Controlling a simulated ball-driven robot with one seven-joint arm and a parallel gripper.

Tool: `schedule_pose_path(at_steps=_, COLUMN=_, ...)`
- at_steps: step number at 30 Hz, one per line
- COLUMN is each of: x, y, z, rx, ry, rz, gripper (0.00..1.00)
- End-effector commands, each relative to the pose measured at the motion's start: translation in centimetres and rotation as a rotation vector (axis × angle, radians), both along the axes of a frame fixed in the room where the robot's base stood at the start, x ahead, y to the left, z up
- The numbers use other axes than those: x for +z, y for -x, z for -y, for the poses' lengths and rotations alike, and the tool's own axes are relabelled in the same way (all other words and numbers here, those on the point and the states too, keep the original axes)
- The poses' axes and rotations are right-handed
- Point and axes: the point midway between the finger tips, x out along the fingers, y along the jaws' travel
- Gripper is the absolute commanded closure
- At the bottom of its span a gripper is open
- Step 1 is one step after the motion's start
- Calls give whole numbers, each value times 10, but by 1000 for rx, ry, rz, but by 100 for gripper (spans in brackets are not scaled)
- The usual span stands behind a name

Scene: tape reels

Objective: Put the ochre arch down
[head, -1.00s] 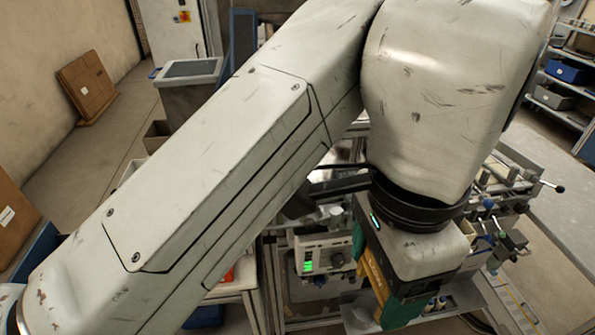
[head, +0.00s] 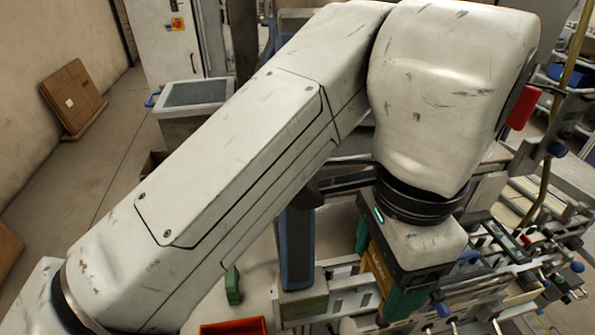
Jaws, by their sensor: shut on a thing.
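My gripper (head: 384,284) hangs below my wrist at the lower right in the head view, with green fingers. It is shut on the ochre arch (head: 378,272), of which a slanted ochre face with dark marks shows between the green parts. The rest of the arch is hidden by the gripper, so its full shape cannot be told. The arch is in front of metal rails; I cannot tell whether its lower end touches anything.
Metal rails and fittings (head: 510,280) crowd the right. A blue-faced post (head: 298,240) stands left of the gripper. A green block (head: 232,285) and a red tray (head: 234,326) lie on a pale surface (head: 255,285). My arm hides much of the middle.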

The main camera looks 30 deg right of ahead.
Motion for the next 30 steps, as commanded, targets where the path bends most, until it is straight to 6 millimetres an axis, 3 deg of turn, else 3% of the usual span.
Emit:
schedule_pose_path(at_steps=9, x=-32, y=-21, z=70, rx=-6, ry=1, rz=-4, gripper=60)
schedule_pose_path(at_steps=12, x=-54, y=-25, z=83, rx=-2, ry=0, rz=-4, gripper=60)
schedule_pose_path(at_steps=15, x=-72, y=-30, z=94, rx=-2, ry=-2, rz=1, gripper=60)
schedule_pose_path(at_steps=24, x=-86, y=-34, z=107, rx=0, ry=-1, rz=0, gripper=60)
schedule_pose_path(at_steps=30, x=-109, y=-36, z=113, rx=1, ry=-1, rz=0, gripper=60)
